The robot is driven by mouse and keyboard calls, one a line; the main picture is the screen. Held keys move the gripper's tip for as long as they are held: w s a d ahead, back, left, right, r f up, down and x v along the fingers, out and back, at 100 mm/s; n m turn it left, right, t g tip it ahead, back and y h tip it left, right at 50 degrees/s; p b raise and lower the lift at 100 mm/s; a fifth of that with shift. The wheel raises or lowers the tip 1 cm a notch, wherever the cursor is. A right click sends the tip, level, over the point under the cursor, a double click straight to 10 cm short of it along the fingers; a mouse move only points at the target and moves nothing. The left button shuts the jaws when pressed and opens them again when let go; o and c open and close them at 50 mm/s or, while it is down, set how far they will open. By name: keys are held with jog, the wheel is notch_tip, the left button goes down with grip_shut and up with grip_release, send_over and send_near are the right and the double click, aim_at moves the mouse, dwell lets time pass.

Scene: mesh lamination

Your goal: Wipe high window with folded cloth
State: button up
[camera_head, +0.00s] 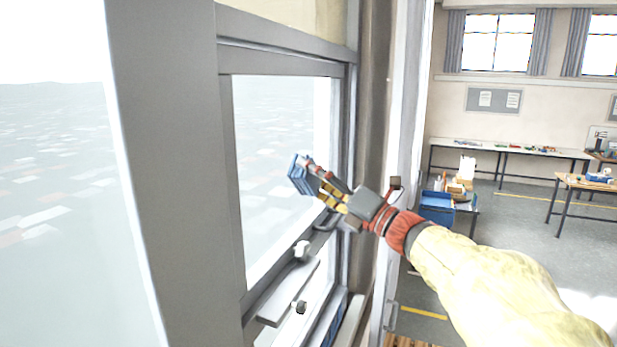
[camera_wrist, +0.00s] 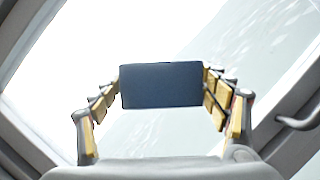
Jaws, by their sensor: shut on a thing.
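My gripper (camera_head: 318,176) is shut on a folded blue cloth (camera_head: 299,175) at the end of my outstretched arm. In the wrist view the cloth (camera_wrist: 162,85) is a dark blue block held between the two yellow-padded fingers of my gripper (camera_wrist: 163,92). The window (camera_head: 275,130) has a grey frame and a bright pane, and the cloth shows in front of the pane's right half. In the wrist view the pane (camera_wrist: 150,135) lies behind the cloth. I cannot tell whether the cloth touches the glass.
A grey sill-like ledge (camera_head: 290,290) with knobs is below the pane. A handle (camera_wrist: 302,121) juts in at the wrist view's right. A blue bin (camera_head: 437,208) and tables (camera_head: 508,150) stand in the room at right, with open floor between.

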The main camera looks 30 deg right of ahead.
jog(key=shift+s+d+r+p, duration=0.1)
jog(key=shift+s+d+p, duration=0.05)
jog(key=shift+s+d, duration=0.75)
jog(key=shift+s+d+p, duration=0.15)
jog(key=shift+s+d, duration=0.4)
jog(key=shift+s, duration=0.5)
jog(key=shift+s+d, duration=0.95)
jog(key=shift+s, duration=0.25)
